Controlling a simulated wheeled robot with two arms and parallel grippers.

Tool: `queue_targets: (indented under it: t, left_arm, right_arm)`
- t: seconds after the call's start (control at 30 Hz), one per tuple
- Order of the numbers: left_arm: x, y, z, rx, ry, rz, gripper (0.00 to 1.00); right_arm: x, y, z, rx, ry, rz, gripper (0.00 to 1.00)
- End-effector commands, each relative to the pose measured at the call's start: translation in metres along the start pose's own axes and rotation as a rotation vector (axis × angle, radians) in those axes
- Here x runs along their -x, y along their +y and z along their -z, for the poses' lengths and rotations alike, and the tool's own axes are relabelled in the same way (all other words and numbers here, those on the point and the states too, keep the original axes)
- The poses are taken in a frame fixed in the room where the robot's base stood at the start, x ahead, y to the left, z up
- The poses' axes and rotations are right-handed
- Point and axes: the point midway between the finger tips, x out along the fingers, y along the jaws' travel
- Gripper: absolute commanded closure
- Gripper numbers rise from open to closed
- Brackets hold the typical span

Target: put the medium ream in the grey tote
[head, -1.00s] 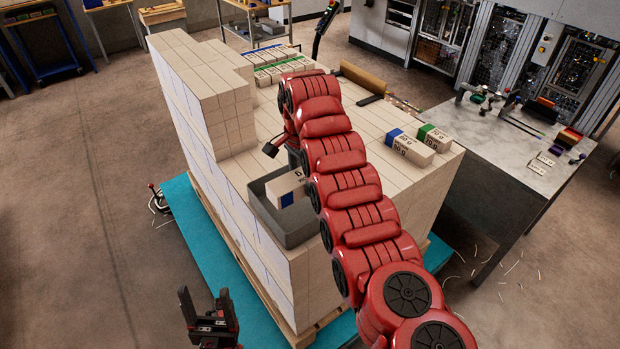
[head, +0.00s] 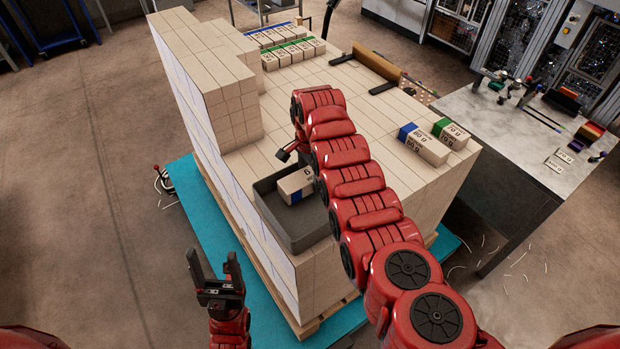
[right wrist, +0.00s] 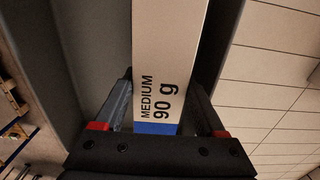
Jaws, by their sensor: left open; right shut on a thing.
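The medium ream (head: 297,182) is a pale block with a blue end, partly hidden by my right arm. In the right wrist view the ream (right wrist: 170,55) reads "MEDIUM 90 g". My right gripper (right wrist: 160,100) is shut on it, with a finger on each side near the blue end; the head view mostly hides this gripper. The ream is within the rim of the grey tote (head: 312,234); I cannot tell whether it touches the floor. A tote wall (right wrist: 75,55) runs beside it in the wrist view. My left gripper (head: 215,268) is open and empty, left of the pallet.
The tote stands on a stack of pale boxes (head: 235,200) on a pallet over a teal mat (head: 195,195). A taller block of boxes (head: 205,75) rises behind left. Blue- and green-ended reams (head: 425,145) lie right; several more (head: 285,45) lie behind. A grey table (head: 520,140) stands right.

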Motion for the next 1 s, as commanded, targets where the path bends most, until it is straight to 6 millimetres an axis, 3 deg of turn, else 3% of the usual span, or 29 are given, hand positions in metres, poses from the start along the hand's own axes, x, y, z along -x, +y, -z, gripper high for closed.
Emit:
queue_targets:
  t: [0.2, 0.6, 0.63, 0.8, 1.0]
  left_arm:
    - [0.007, 0.0, -0.001, 0.0, 0.0, 0.0, 0.33]
    - [0.011, 0.001, -0.002, 0.0, 0.0, 0.0, 0.33]
    - [0.011, 0.001, -0.002, 0.0, 0.0, 0.0, 0.33]
    - [0.009, 0.001, -0.002, 0.0, 0.0, 0.0, 0.33]
    - [0.009, 0.0, -0.002, 0.0, 0.0, 0.0, 0.33]
  right_arm:
    - [-0.022, 0.0, 0.001, -0.001, -0.001, -0.003, 1.0]
    - [-0.028, 0.0, 0.0, 0.0, 0.0, 0.0, 1.0]
    - [-0.028, 0.0, 0.0, 0.0, 0.0, -0.001, 0.26]
    - [-0.026, 0.0, 0.0, 0.0, 0.0, -0.001, 0.0]
    - [-0.026, 0.0, 0.0, 0.0, -0.001, -0.002, 0.0]
